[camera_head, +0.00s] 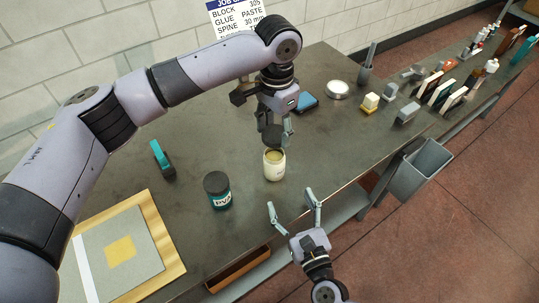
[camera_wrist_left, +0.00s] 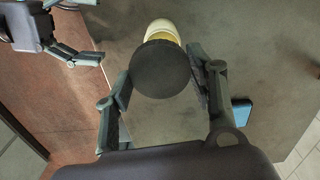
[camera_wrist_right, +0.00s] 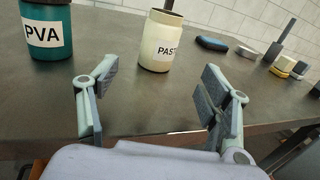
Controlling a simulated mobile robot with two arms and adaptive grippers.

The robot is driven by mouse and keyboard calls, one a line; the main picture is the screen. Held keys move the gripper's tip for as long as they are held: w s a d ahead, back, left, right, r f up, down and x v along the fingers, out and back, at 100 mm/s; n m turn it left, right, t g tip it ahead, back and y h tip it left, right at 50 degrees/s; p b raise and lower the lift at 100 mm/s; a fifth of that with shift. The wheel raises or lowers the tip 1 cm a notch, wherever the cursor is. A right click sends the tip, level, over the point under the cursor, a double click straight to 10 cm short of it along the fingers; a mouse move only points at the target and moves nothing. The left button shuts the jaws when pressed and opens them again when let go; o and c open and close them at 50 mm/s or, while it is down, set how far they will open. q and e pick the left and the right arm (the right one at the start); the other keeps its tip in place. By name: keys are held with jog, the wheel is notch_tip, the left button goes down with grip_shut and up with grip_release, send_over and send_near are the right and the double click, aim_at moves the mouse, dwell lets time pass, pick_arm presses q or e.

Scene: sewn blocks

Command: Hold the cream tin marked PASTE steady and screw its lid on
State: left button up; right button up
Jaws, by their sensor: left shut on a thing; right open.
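The cream tin marked PASTE (camera_head: 274,166) stands upright and open on the dark bench in the head view. It shows in the right wrist view (camera_wrist_right: 161,42) with its label partly in view. My left gripper (camera_head: 277,133) is shut on the dark round lid (camera_wrist_left: 160,69), held above the tin. In the left wrist view the lid covers most of the tin (camera_wrist_left: 163,30), whose rim shows beyond it. My right gripper (camera_head: 295,207) is open and empty at the bench's front edge, its fingers pointing toward the tin but apart from it.
A teal PVA jar (camera_head: 217,190) with a dark lid stands left of the tin. A board with paper (camera_head: 120,255) lies at the front left and a teal tool (camera_head: 161,158) behind it. A blue item (camera_head: 306,102) and a round metal tin (camera_head: 338,89) lie farther back.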

pick_arm(q)
jog(key=shift+w, duration=0.5)
pick_arm(e)
jog(key=shift+w+a+r, duration=0.15)
jog(key=shift+w, duration=0.25)
pick_arm(q)
jog(key=shift+s+r, duration=0.15)
jog(key=shift+s, duration=0.2)
pick_arm(e)
jog(key=shift+s+r, duration=0.1)
jog(key=shift+s, duration=0.15)
pick_arm(q)
jog(key=shift+w, duration=0.1)
pick_arm(e)
jog(key=x, duration=1.2)
grip_shut()
pick_arm(q)
send_over(275, 158)
jog(key=shift+f, duration=2.55)
